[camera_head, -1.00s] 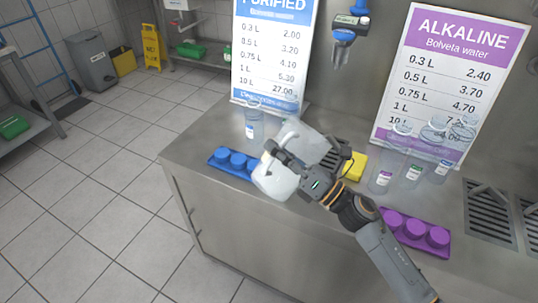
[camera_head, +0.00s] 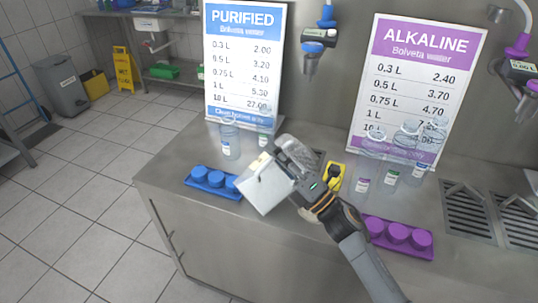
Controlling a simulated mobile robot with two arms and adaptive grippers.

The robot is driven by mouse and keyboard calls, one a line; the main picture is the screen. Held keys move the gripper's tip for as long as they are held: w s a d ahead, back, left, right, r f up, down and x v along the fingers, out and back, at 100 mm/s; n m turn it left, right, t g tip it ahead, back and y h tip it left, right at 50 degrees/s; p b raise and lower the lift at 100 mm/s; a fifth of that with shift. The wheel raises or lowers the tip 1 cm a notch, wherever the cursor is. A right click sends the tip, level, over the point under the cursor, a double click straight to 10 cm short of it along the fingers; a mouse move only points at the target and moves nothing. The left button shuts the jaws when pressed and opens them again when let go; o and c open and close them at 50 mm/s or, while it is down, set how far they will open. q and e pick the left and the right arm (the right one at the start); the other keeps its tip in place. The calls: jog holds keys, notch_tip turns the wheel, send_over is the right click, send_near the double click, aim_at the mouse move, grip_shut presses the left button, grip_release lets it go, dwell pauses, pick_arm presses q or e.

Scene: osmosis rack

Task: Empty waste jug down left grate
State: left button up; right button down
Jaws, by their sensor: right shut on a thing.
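My right gripper (camera_head: 292,172) is shut on the white waste jug (camera_head: 264,190) above the steel counter. The jug is tilted, its pale body hanging to the lower left of the gripper. The gripper hides part of the jug, and I cannot tell whether anything is flowing out. A dark grate (camera_head: 319,155) shows only in part behind the gripper, below the blue-marked tap (camera_head: 316,45); the jug and gripper hide most of it. My left gripper is not in view.
A blue tray (camera_head: 232,194) with blue caps lies left of the jug. Clear bottles (camera_head: 229,140) stand behind it. A yellow object (camera_head: 333,178), more bottles (camera_head: 391,177) and a purple tray (camera_head: 399,248) are to the right. Another grate (camera_head: 468,210) lies farther right.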

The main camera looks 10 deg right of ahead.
aim_at(294, 147)
jog(key=shift+w+d+f+m+t+h, duration=0.2)
jog(key=shift+d+m+t+h, duration=0.3)
jog(key=shift+m, duration=0.4)
jog(key=shift+w+d+f+m+t+h, duration=0.2)
jog(key=shift+d+m+t+h, duration=0.25)
jog(key=shift+m, duration=0.45)
jog(key=shift+w+d+r+m+t+h+p, duration=0.1)
jog(key=shift+w+d+m+t+h, duration=0.15)
jog(key=shift+d+m+h, duration=0.35)
jog(key=shift+w+d+m+t+h+p, duration=0.1)
jog(key=shift+w+d+m+t+h, duration=0.25)
jog(key=shift+m, duration=0.45)
jog(key=shift+w+d+r+m+t+h+p, duration=0.15)
jog(key=shift+d+m+h, duration=0.15)
jog(key=shift+d+m, duration=0.35)
jog(key=w+d+m+h+p, duration=0.3)
jog(key=d+m+h, duration=0.2)
jog(key=m, duration=0.3)
jog(key=shift+d+r+t, duration=0.2)
jog(key=shift+d+t, duration=0.1)
jog(key=shift+d, duration=0.35)
jog(key=shift+w+m, duration=0.1)
jog(key=shift+m, duration=0.15)
